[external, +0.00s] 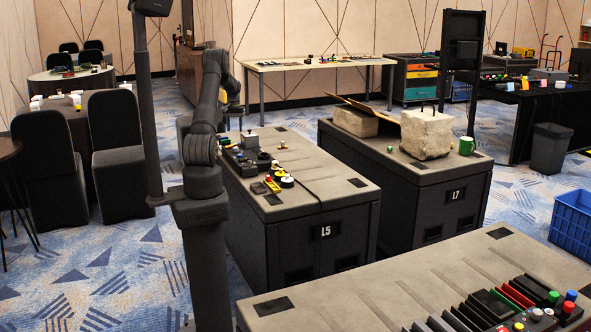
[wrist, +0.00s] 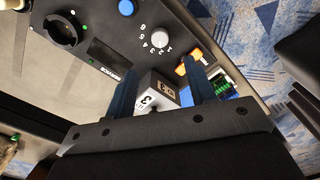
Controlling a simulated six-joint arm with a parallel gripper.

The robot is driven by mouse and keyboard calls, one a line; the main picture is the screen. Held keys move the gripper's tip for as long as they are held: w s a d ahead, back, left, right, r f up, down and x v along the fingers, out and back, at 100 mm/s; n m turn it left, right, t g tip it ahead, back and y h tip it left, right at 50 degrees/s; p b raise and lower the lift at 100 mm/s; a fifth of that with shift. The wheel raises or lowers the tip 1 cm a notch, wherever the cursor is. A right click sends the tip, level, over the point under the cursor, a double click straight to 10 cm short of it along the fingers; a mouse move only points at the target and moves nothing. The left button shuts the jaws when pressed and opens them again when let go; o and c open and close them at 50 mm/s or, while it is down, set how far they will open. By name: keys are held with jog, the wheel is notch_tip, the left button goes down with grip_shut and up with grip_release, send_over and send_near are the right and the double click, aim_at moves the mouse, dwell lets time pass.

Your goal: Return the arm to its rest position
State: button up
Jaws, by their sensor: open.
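My arm (external: 203,150) stands on a dark post at the left of the external view, bent at the elbow, with its upper part reaching away from the camera. The gripper end is hard to make out there. In the wrist view my gripper (wrist: 158,66) shows two dark blue fingers spread apart. A white and dark box (wrist: 150,90) marked with a 3 shows in the gap between them; I cannot tell whether it touches a finger. No held object is evident.
Below the arm is the L5 console (external: 340,190) with knobs and small boxes. The wrist view shows a white numbered dial (wrist: 160,40), a blue button (wrist: 127,8) and an orange part (wrist: 194,62). The L7 console (external: 400,195) bears stone blocks. A dark upright (external: 147,110) stands beside my arm.

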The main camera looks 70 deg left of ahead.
notch_tip(320, 180, up, 6)
send_over(236, 148)
jog(key=f, duration=1.7)
jog(key=shift+a+f, duration=0.1)
jog(key=shift+a, duration=0.15)
jog(key=n, duration=0.6)
notch_tip(236, 148, up, 17)
jog(key=shift+f, duration=0.2)
